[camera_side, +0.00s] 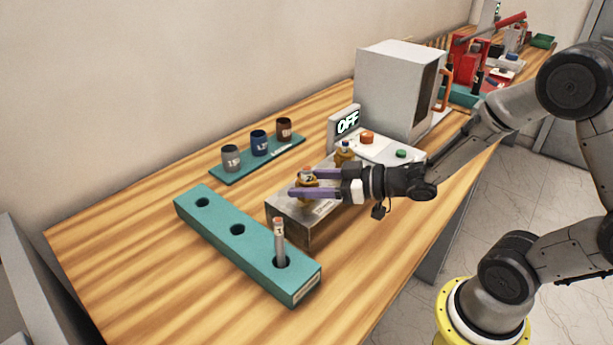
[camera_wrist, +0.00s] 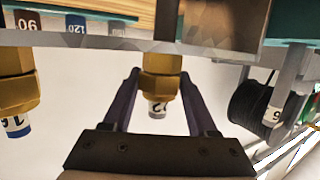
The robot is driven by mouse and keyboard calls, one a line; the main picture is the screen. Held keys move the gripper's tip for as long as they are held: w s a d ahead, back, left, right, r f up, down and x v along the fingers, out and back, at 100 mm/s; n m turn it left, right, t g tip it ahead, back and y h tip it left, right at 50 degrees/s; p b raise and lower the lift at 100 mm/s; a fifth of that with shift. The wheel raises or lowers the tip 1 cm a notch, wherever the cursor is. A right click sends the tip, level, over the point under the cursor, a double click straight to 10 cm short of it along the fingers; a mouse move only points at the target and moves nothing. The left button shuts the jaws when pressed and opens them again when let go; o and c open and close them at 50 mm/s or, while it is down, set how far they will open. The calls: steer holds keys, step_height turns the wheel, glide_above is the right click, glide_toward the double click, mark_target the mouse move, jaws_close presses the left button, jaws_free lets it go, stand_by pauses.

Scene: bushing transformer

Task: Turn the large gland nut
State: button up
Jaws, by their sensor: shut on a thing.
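A brass gland nut (camera_side: 303,193) stands on top of the grey metal box (camera_side: 290,219) in the side view, with a labelled cable end in it. In the wrist view this nut (camera_wrist: 161,86) lies between my two purple fingers, with the pale cable end (camera_wrist: 158,108) beyond it. My gripper (camera_side: 302,184) is shut on this nut, one finger on each side. A second brass nut (camera_side: 344,153) with its own cable end stands farther back on the box; it also shows at the left of the wrist view (camera_wrist: 18,90). I cannot tell which nut is larger.
A teal block (camera_side: 218,220) with holes holds one labelled tube (camera_side: 279,240) in front. A teal strip (camera_side: 236,172) with three cups lies behind. An OFF display (camera_side: 346,124), a panel with red and green buttons (camera_side: 385,149) and a grey cabinet (camera_side: 388,88) stand behind the nuts.

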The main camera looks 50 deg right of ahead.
steer(key=shift+n+g+y, duration=0.4)
steer(key=shift+n+y, duration=0.3)
steer(key=shift+y, duration=0.1)
steer(key=shift+n+g+y, duration=0.4)
steer(key=shift+n+y, duration=0.1)
steer(key=shift+y, duration=0.1)
steer(key=shift+n+g+y, duration=0.5)
steer(key=shift+n+y, duration=0.1)
steer(key=shift+n+g+y, duration=1)
steer(key=shift+n, duration=0.1)
